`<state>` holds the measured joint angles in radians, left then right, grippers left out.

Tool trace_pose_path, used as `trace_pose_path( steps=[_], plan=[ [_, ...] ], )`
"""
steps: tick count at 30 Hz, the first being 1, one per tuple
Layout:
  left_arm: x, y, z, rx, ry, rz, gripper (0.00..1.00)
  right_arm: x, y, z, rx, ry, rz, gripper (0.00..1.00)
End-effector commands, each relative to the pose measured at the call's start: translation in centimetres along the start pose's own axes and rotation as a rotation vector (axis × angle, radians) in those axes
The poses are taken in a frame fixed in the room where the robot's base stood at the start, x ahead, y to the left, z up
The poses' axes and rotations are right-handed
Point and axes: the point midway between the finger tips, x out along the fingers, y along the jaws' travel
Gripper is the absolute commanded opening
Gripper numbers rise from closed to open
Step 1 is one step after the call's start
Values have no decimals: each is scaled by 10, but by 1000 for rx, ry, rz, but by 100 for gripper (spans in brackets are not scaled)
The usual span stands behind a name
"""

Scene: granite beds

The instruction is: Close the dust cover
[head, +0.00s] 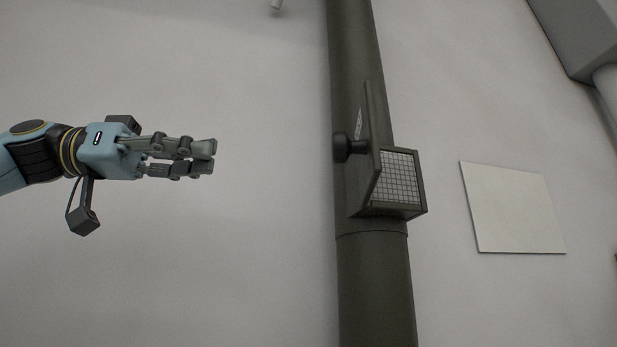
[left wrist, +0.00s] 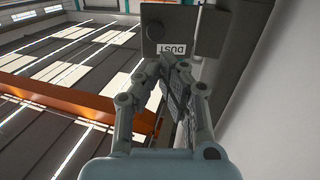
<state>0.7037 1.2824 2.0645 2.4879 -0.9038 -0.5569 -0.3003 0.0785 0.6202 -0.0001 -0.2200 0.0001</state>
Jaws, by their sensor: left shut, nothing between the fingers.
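The dust cover (head: 376,125) is a dark flap with a round black knob (head: 341,148). In the head view it stands open, swung out to the left of a box with a white grid face (head: 398,177) on a dark vertical column. My left gripper (head: 214,157) is shut and empty, left of the knob with a clear gap. It also shows in the left wrist view (left wrist: 173,62), its fingertips below the label. My right gripper is not in view.
The dark column (head: 375,285) runs top to bottom behind the box. A pale square panel (head: 513,208) is on the wall to the right. An orange beam (left wrist: 75,97) shows in the left wrist view.

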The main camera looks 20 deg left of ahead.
Motion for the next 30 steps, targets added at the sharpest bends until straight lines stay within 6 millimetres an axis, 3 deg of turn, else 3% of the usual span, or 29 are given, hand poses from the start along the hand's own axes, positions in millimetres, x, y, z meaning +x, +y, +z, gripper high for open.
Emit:
trace_pose_path(
  steps=[8,15,30],
  plan=[
    [16,8,-12,2,7,19,0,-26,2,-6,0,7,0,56],
    [51,9,-16,2,14,20,0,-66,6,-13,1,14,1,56],
    [116,9,-11,0,12,18,0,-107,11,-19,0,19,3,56]
  ],
)
